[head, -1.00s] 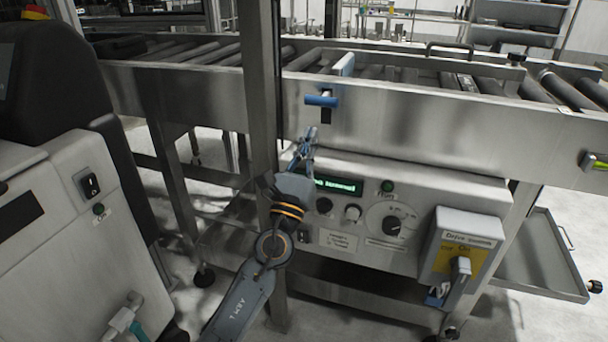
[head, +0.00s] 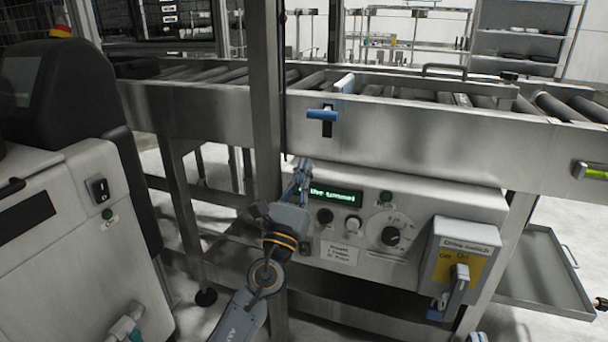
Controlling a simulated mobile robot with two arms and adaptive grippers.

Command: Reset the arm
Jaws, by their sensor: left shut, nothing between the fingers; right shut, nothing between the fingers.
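My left arm comes up from the bottom of the head view. Its gripper (head: 300,176) is shut and empty, pointing up in front of the left end of the control panel (head: 455,205), just left of the lit green display (head: 335,196). I cannot tell whether it touches the panel. A small grey piece at the bottom edge appears to be the tip of my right gripper (head: 478,338); the rest of it is out of the picture. A blue-handled lever (head: 322,115) sits on the conveyor's side wall above the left gripper.
The roller conveyor (head: 420,135) runs across behind the panel. A steel post (head: 266,110) stands close left of the gripper. A drive control box (head: 464,262) with a grey handle is at right. A grey machine (head: 70,215) stands at left.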

